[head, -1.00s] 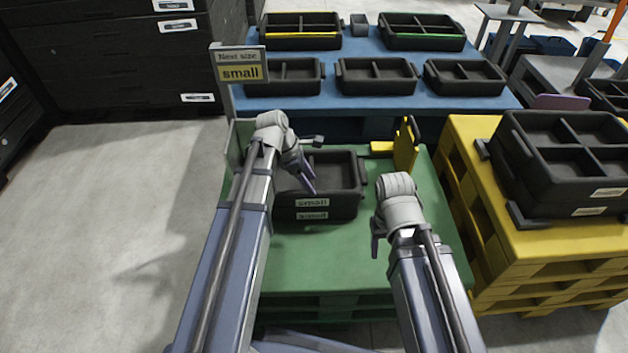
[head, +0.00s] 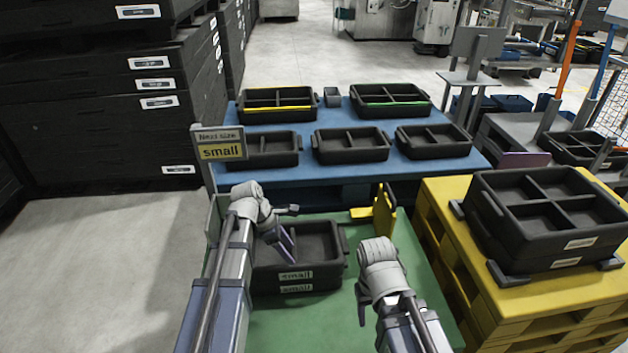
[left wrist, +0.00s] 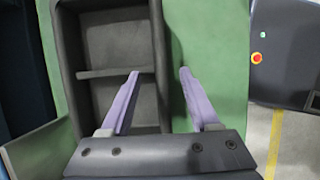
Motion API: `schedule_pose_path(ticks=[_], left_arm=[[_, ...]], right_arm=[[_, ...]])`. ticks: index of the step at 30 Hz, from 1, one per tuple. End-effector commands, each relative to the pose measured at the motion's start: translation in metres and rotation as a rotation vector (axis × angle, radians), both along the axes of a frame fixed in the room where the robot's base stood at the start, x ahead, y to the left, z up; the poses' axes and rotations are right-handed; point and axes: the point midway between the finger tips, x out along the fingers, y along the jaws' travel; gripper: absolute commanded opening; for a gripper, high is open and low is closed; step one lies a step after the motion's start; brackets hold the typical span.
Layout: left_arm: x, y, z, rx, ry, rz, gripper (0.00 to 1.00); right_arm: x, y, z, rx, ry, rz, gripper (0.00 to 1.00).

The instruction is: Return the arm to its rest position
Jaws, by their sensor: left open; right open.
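My right gripper (head: 361,305) hangs above the green table, to the right of the tray. Its fingers are mostly hidden by its own wrist, and no object shows in it.
A sign reading small (head: 219,146) stands at the table's left. A yellow bracket (head: 383,212) stands behind the tray. The blue table (head: 300,172) behind holds several black trays. Stacked divided trays (head: 540,232) sit on yellow pallets (head: 470,275) at right. Open floor lies at left.

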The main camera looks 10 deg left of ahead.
Motion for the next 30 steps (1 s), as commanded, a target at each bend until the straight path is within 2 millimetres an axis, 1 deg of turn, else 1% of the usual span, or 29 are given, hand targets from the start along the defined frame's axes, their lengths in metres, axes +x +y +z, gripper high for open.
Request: schedule_pose_path(ticks=[2, 4, 5, 8, 9, 11, 12, 14, 15, 21, 25, 27, 30], left_arm=[[-0.001, -0.001, 0.002, 0.002, -0.001, -0.007, 0.62], [-0.004, -0.006, 0.009, 0.015, -0.009, -0.050, 0.62], [-0.007, -0.010, 0.015, 0.024, -0.015, -0.083, 0.62], [-0.022, -0.029, 0.041, 0.078, -0.052, -0.277, 0.62], [-0.030, -0.038, 0.053, 0.106, -0.070, -0.382, 0.62], [-0.044, -0.052, 0.072, 0.149, -0.099, -0.558, 0.62], [-0.052, -0.061, 0.084, 0.177, -0.116, -0.679, 0.62], [-0.066, -0.073, 0.102, 0.215, -0.141, -0.861, 0.62], [-0.074, -0.080, 0.114, 0.238, -0.155, -0.982, 0.62], [-0.115, -0.107, 0.171, 0.327, -0.205, -1.567, 0.62], [-0.135, -0.117, 0.198, 0.356, -0.217, -1.867, 0.62], [-0.142, -0.121, 0.208, 0.364, -0.218, -1.987, 0.62], [-0.148, -0.124, 0.216, 0.368, -0.218, -2.104, 0.62]], right_arm=[[0.000, 0.000, 0.002, 0.000, 0.000, 0.000, 0.57], [0.000, 0.000, 0.010, 0.000, 0.000, 0.000, 0.57], [0.000, 0.000, 0.016, 0.000, 0.000, 0.000, 0.57], [0.000, 0.000, 0.046, 0.000, 0.000, 0.000, 0.57], [0.000, 0.000, 0.060, 0.000, 0.000, 0.000, 0.57], [0.000, 0.000, 0.082, 0.000, 0.000, 0.000, 0.57], [0.000, 0.000, 0.095, 0.000, 0.000, 0.000, 0.57], [0.000, 0.000, 0.115, 0.000, 0.000, 0.000, 0.57], [0.000, 0.000, 0.128, 0.000, 0.000, -0.001, 0.57], [0.000, 0.000, 0.187, 0.000, 0.000, -0.001, 0.57], [0.000, 0.000, 0.214, 0.000, 0.000, -0.001, 0.57], [0.000, 0.000, 0.224, 0.000, 0.000, -0.001, 0.57], [0.000, 0.000, 0.232, 0.000, 0.000, -0.001, 0.57]])
